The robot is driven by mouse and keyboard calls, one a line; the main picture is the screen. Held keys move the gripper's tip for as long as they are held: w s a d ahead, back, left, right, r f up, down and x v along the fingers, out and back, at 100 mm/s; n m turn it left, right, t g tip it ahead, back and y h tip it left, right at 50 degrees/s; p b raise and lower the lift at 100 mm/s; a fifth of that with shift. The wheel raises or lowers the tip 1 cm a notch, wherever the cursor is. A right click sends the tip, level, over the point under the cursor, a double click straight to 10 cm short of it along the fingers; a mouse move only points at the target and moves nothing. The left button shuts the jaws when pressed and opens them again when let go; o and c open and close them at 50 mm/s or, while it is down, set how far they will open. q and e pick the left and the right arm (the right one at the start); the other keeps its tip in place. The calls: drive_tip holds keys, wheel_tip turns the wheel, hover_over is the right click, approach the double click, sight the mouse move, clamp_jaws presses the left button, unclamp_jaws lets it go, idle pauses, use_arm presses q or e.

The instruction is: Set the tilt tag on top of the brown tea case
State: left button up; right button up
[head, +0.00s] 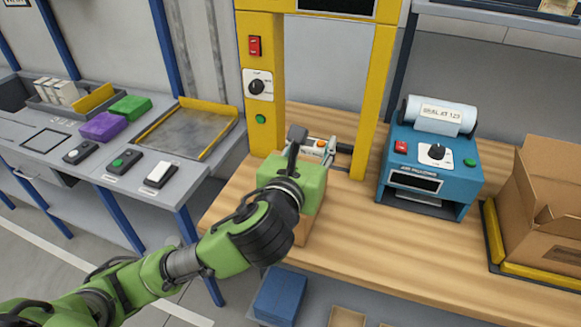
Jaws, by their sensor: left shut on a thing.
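My left gripper (322,151) is shut on a small pale tag with an orange spot, the tilt tag (314,144). It is at the yellow frame's opening, just beyond a green block-like shape (312,185), and my wrist covers part of this view. A brown surface, likely the brown tea case (303,231), shows below the green shape, mostly hidden by my wrist. I cannot tell whether the tag touches anything below it. My right gripper is not in view.
A yellow frame (262,145) with switches stands around the gripper. A blue label machine (428,172) and an open cardboard box (545,200) stand to the right on the wooden bench (390,255). A grey side bench (60,150) holds purple and green blocks.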

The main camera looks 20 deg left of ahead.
use_arm(q)
drive_tip(key=a+f, duration=0.1)
drive_tip(key=w+a+f, duration=0.1)
drive_tip(key=a+f, duration=0.1)
drive_tip(key=w+a+f, duration=0.1)
drive_tip(key=f, duration=0.1)
drive_tip(key=shift+w+a+f+b, duration=0.15)
drive_tip(key=shift+a+b, duration=0.1)
drive_tip(key=shift+b, duration=0.05)
drive_tip(key=shift+a+f, duration=0.15)
drive_tip(key=f, duration=0.3)
drive_tip(key=shift+w+a+f, duration=0.1)
drive_tip(key=shift+w+a, duration=0.15)
drive_tip(key=shift+a, duration=0.15)
drive_tip(key=shift+f, duration=0.4)
drive_tip(key=o, duration=1)
drive_tip(key=shift+f, duration=0.15)
drive_tip(key=shift+c, duration=0.2)
